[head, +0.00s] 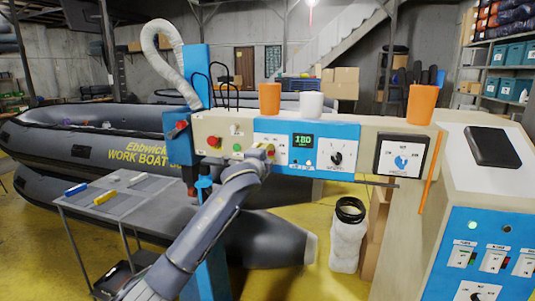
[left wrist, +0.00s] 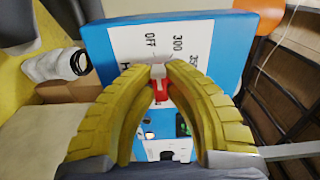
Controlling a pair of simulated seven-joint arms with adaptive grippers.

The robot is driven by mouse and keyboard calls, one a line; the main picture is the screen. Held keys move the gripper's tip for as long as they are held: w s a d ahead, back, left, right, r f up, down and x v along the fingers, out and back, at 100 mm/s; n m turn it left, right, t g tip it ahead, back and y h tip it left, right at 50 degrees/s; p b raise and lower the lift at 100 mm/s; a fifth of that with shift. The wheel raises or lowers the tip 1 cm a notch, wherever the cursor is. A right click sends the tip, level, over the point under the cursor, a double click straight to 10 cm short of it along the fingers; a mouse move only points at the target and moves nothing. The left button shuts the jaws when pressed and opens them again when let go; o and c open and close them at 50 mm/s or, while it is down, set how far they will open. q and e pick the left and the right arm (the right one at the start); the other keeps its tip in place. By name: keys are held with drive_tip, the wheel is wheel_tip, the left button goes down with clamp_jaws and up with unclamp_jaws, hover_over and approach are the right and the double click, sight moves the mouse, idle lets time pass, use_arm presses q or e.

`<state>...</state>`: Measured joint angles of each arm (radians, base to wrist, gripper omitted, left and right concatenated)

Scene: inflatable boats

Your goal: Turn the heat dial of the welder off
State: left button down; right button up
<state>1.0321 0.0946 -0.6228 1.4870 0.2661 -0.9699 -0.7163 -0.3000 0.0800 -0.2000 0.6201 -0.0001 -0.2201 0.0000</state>
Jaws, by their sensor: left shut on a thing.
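The welder's blue and white panel (head: 306,128) carries a lit green display (head: 303,140) reading 180. My left gripper (head: 268,151) is at the panel's left part, in front of the heat dial. In the left wrist view, the yellow fingers of my left gripper (left wrist: 158,77) are closed on the heat dial (left wrist: 160,90), of which a red part and a pale tip show. The label OFF (left wrist: 150,39) stands just beyond the fingertips, with 300 to its right. The fingers hide most of the dial, so I cannot tell its exact setting. My right gripper is not in view.
A black dial (head: 337,158) sits right of the display. Orange cups (head: 270,97) and a white cup (head: 311,105) stand on top of the machine. A small table (head: 120,205) with tools is at left, before the grey boat (head: 80,140).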

use_arm(q)
drive_tip(key=shift+n, duration=1)
drive_tip(key=c, duration=1.4)
unclamp_jaws()
drive_tip(key=shift+c, duration=0.2)
drive_tip(key=v, duration=1.2)
